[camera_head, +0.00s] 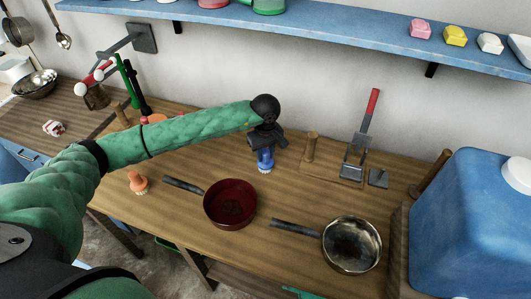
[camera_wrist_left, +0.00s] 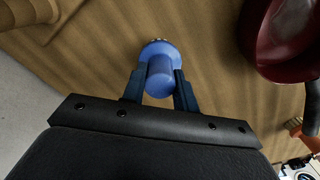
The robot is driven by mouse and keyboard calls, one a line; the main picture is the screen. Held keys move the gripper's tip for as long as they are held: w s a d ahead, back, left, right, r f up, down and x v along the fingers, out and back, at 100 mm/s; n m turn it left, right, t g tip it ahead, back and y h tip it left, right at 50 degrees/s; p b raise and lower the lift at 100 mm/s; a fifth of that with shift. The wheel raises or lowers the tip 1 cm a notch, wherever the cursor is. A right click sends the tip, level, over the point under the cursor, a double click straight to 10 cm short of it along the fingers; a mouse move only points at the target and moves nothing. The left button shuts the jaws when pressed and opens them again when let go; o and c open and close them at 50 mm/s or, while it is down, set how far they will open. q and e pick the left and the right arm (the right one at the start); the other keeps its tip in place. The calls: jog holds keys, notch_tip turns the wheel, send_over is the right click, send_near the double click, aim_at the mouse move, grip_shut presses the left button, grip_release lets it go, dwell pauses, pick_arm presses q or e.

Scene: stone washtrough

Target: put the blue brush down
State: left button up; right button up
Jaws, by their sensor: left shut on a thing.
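The blue brush (camera_head: 264,162) is upright, with its bristle end down at or just above the wooden worktop (camera_head: 200,170). I cannot tell for sure whether it touches the wood. My left gripper (camera_head: 264,148) is shut on its handle from above. In the left wrist view the blue brush (camera_wrist_left: 160,72) sits between the two dark fingers of the left gripper (camera_wrist_left: 160,88), with pale bristles just showing at its far edge. My right gripper is in neither view.
A dark red pan (camera_head: 230,204) lies in front of the brush, and a steel pan (camera_head: 351,245) is to its right. An orange brush (camera_head: 137,182) stands at the left. A wooden peg (camera_head: 310,147) stands close on the right. A blue container (camera_head: 465,220) fills the right end.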

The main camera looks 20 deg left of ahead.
pick_arm(q)
jog(key=shift+f, duration=0.1)
jog(key=o, duration=0.9)
jog(key=shift+o, duration=0.4)
jog(key=shift+r, duration=0.65)
notch_tip(320, 180, up, 6)
jog(key=b, duration=0.3)
notch_tip(320, 180, up, 5)
jog(key=shift+b, duration=1)
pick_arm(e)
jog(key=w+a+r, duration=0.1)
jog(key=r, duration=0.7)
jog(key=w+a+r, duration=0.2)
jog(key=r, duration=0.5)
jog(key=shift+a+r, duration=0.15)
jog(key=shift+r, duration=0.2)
pick_arm(q)
jog(key=shift+f, duration=0.1)
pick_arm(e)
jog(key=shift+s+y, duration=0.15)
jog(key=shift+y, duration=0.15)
